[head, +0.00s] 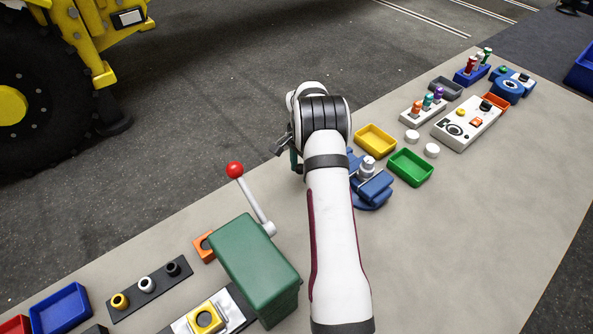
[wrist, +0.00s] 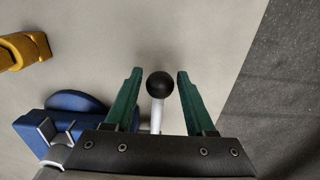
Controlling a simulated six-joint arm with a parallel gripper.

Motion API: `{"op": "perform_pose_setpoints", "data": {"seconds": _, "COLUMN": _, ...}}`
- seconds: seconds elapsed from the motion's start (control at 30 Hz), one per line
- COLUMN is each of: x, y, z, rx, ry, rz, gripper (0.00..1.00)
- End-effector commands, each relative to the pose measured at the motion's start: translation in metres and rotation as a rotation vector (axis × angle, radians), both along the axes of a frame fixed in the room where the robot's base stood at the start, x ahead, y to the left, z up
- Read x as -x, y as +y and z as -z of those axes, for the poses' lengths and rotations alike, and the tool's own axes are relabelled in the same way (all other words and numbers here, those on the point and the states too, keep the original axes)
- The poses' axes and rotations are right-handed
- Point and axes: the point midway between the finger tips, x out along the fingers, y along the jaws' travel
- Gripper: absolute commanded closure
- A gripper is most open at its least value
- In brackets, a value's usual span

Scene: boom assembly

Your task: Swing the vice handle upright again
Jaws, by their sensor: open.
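The blue vice (head: 374,191) stands on the table just right of my arm in the head view, partly covered by it. The vice body also shows at the lower left of the wrist view (wrist: 72,108). A pale rod with a black ball knob (wrist: 160,85), which looks like the vice handle, stands between my gripper's two green fingers (wrist: 159,71) in the wrist view. Gaps show on both sides of the knob, so the fingers are open around it without gripping. In the head view my arm hides the handle and most of my gripper (head: 296,162).
A yellow tray (head: 389,147) and a green tray (head: 427,177) sit right of the vice. A green machine (head: 255,264) with a red-ball lever (head: 235,170) stands to the left. The table edge and dark floor (wrist: 285,80) lie at the wrist view's right. Bare table lies at front right.

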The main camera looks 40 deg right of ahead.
Motion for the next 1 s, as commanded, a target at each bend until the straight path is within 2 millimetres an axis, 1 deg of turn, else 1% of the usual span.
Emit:
{"op": "perform_pose_setpoints", "data": {"seconds": 0.13, "x": 0.000, "y": 0.000, "z": 0.000, "rx": 0.000, "ry": 0.000, "rz": 0.000, "gripper": 0.45}}
{"op": "perform_pose_setpoints", "data": {"seconds": 0.17, "x": 0.000, "y": 0.000, "z": 0.000, "rx": 0.000, "ry": 0.000, "rz": 0.000, "gripper": 0.49}}
{"op": "perform_pose_setpoints", "data": {"seconds": 0.3, "x": 0.000, "y": 0.000, "z": 0.000, "rx": 0.000, "ry": 0.000, "rz": 0.000, "gripper": 0.74}}
{"op": "perform_pose_setpoints", "data": {"seconds": 0.4, "x": 0.000, "y": 0.000, "z": 0.000, "rx": 0.000, "ry": 0.000, "rz": 0.000, "gripper": 0.89}}
{"op": "perform_pose_setpoints", "data": {"seconds": 0.57, "x": 0.000, "y": -0.001, "z": -0.003, "rx": 0.001, "ry": -0.001, "rz": 0.000, "gripper": 0.89}}
{"op": "perform_pose_setpoints", "data": {"seconds": 0.9, "x": 0.000, "y": -0.006, "z": -0.025, "rx": 0.002, "ry": -0.001, "rz": 0.000, "gripper": 0.89}}
{"op": "perform_pose_setpoints", "data": {"seconds": 1.0, "x": 0.000, "y": -0.006, "z": -0.026, "rx": 0.002, "ry": 0.000, "rz": 0.000, "gripper": 0.89}}
